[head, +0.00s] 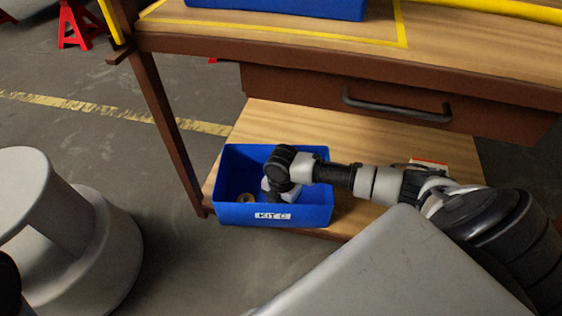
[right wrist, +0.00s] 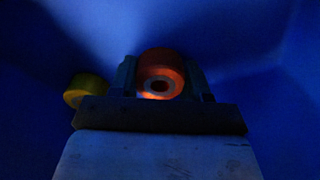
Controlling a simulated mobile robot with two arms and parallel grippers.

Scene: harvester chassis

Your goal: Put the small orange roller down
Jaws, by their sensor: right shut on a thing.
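The small orange roller (right wrist: 160,70) is between the fingers of my right gripper (right wrist: 162,82) in the right wrist view, with its round end and dark centre hole facing the camera. The right gripper is shut on it. In the head view my right arm reaches down into the blue bin labelled KIT C (head: 230,214), and the gripper there (head: 278,194) is mostly hidden by the wrist. The roller is hidden in the head view. Blue bin walls surround the gripper in the right wrist view. My left gripper is not in view.
A yellow roller (right wrist: 84,90) lies in the bin, left of the gripper. The bin stands on the wooden lower shelf (head: 285,122) under a workbench drawer (head: 400,104). A grey step stool (head: 75,235) stands at left. A red-and-white item (head: 428,166) lies behind my arm.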

